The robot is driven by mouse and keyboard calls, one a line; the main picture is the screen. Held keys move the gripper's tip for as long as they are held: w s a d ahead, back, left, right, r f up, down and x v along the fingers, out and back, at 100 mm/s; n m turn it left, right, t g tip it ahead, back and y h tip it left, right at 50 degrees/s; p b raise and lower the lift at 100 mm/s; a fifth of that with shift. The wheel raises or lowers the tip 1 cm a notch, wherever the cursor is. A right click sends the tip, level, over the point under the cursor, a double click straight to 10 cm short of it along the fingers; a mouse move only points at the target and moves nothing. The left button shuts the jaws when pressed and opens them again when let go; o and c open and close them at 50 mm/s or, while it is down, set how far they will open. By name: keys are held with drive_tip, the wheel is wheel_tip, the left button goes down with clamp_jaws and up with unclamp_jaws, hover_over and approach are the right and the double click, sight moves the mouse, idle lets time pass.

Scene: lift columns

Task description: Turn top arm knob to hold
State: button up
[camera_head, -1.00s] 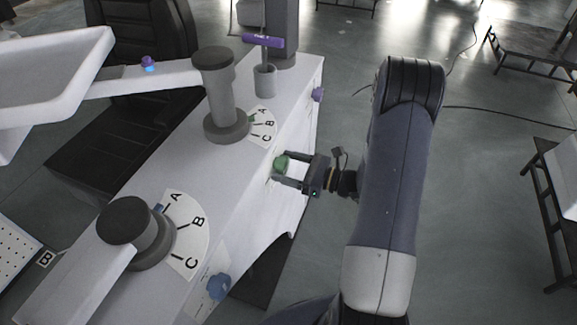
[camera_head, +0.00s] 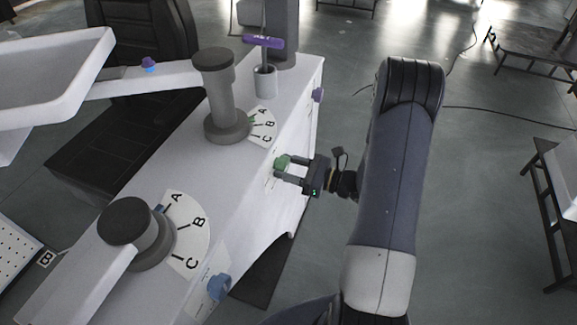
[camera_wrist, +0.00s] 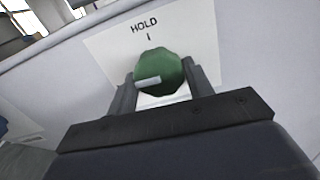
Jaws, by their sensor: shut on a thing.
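A green knob (camera_head: 281,163) sits on the side face of the white cabinet (camera_head: 190,190). In the wrist view the green knob (camera_wrist: 160,72) has a pale pointer bar, which lies nearly level and points left, away from the HOLD mark (camera_wrist: 146,30) printed above it. My gripper (camera_head: 288,171) reaches the knob from the right. In the wrist view my gripper (camera_wrist: 162,88) has one finger on each side of the knob and is shut on it.
A blue knob (camera_head: 218,286) is on the same side face, nearer. Two grey columns with A-B-C dials (camera_head: 190,232) stand on top. A purple T-handle (camera_head: 263,41) stands at the back. A purple knob (camera_head: 318,94) is at the far end.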

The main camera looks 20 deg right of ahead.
drive_tip(key=m+p, duration=0.1)
drive_tip(key=m, duration=0.1)
drive_tip(key=m+p, duration=0.2)
drive_tip(key=shift+r+m, duration=0.2)
drive_tip(key=shift+m, duration=0.1)
drive_tip(key=m+p, duration=0.2)
drive_tip(key=m, duration=0.2)
drive_tip(key=shift+m, duration=0.3)
drive_tip(key=m+p, duration=0.2)
drive_tip(key=m, duration=0.2)
drive_tip(key=shift+s+p, duration=0.1)
drive_tip(key=shift+p, duration=0.25)
drive_tip(key=shift+m+p, duration=0.75)
drive_tip(key=shift+m, duration=1.35)
drive_tip(key=o, duration=0.9)
drive_tip(key=shift+o, duration=0.2)
drive_tip(key=b+v, duration=0.1)
drive_tip(key=v, duration=0.9)
drive_tip(key=shift+s+d, duration=0.2)
drive_tip(key=shift+d, duration=0.1)
